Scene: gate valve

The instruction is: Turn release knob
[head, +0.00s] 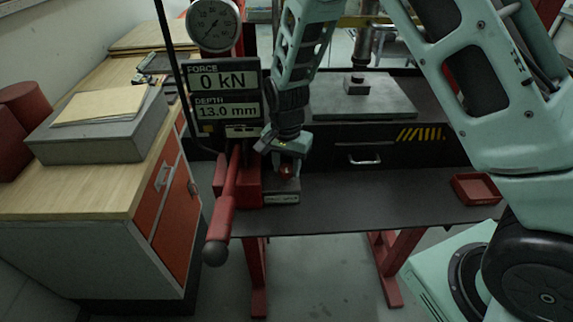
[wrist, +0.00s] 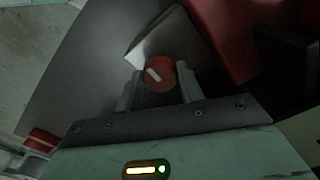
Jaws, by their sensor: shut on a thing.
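The release knob (wrist: 158,73) is round and red with a white pointer mark that lies slanted in the wrist view. It sits by a pale metal block face next to the red pump body (wrist: 230,35). My gripper (wrist: 159,84) has one finger on each side of the knob and is shut on it. In the head view the knob (head: 287,173) is a small red spot under my gripper (head: 287,165), which points down in front of the pump and partly hides it. The display (head: 222,93) reads 0 kN force and 13.0 mm depth.
A red pump lever (head: 226,205) with a black ball end stands just left of my gripper. A dial gauge (head: 213,24) is above the display. A small red tray (head: 476,188) lies at right on the dark bench (head: 370,200). The bench between tray and pump is clear.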

